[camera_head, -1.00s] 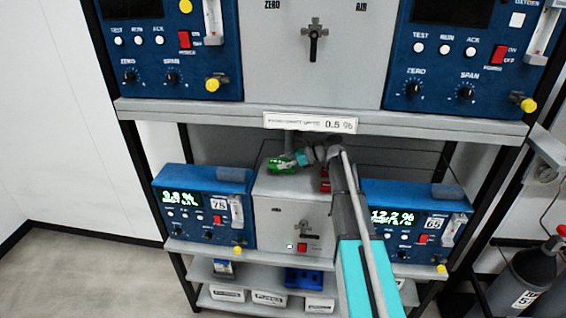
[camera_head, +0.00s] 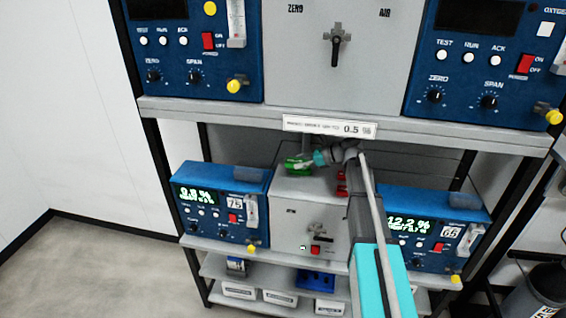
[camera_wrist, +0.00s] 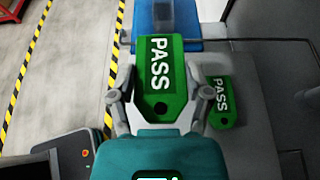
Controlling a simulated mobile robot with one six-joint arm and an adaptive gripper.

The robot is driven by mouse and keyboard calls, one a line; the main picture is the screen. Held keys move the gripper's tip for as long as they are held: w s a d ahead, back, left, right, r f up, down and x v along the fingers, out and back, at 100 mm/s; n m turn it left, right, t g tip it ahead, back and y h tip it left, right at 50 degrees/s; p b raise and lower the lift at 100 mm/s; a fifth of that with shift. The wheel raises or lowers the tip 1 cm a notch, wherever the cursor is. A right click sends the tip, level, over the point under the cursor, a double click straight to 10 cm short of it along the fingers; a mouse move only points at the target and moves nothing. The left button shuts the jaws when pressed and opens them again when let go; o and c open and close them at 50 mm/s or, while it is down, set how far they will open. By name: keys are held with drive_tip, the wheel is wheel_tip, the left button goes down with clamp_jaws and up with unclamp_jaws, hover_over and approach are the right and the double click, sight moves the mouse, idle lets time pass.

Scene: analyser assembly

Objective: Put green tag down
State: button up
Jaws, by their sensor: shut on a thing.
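My gripper (camera_wrist: 160,78) is shut on a green tag (camera_wrist: 160,62) with "PASS" in white and a hole at its near end. The tag sticks out ahead between the two fingers. In the head view my gripper (camera_head: 318,158) and the green of the tag (camera_head: 295,164) are over the top of the grey middle unit (camera_head: 300,222). A second green PASS tag (camera_wrist: 222,100) lies on a grey surface to the right of my gripper in the wrist view. I cannot tell whether the held tag touches the surface.
Blue analysers stand left (camera_head: 222,205) and right (camera_head: 432,225) of the grey unit, on the same shelf. An upper shelf edge (camera_head: 345,125) with a "0.5 %" label runs above my gripper. Small red items (camera_head: 342,183) are beside my wrist.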

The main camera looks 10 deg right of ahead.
drive_tip(key=shift+f+b, duration=3)
drive_tip(key=shift+f, duration=0.1)
